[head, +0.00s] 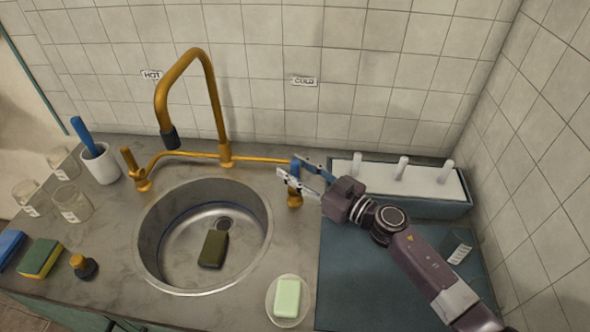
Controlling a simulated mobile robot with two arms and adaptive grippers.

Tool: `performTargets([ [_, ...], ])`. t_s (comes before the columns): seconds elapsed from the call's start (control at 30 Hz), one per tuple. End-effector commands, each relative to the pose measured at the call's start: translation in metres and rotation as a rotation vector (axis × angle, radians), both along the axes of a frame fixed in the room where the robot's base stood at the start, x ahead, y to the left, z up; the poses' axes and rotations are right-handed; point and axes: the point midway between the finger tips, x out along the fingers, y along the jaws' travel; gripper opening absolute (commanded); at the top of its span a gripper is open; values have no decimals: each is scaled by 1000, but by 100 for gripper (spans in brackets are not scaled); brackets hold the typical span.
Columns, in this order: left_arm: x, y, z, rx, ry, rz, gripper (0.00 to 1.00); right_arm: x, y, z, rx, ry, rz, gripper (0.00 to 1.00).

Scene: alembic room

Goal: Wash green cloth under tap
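A dark olive-green folded block (213,248), which looks like the green cloth, lies in the round metal sink (165,275) just below the drain. The gold tap (205,75) arches over the back left of the sink, its dark nozzle (170,139) pointing down. No water stream shows. The hot handle (136,168) is at the left and the cold handle (294,196) at the right of the sink. My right gripper (297,179) is at the cold handle with fingers apart on either side of its blue top; contact is unclear. My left gripper is out of view.
A soap bar (287,298) sits on a round dish right of the sink. A teal mat and a planter-like tray (430,208) with white pegs lie right. Glass jars (73,203), a white cup (101,163) and a green-yellow sponge (40,259) stand left.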

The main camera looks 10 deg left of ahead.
Motion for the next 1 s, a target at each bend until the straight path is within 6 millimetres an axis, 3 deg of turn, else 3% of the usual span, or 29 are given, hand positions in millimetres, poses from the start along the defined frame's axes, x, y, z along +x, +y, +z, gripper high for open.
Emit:
performTargets([
  [0.07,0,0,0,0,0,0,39,0,0,0,0,0,0,31],
  [0.33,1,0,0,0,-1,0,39,0,0,0,0,0,0,1],
  [0.67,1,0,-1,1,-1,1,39,0,-1,-1,0,-2,0,0],
  [1.0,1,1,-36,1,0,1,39,-11,0,-7,3,-158,0,0],
])
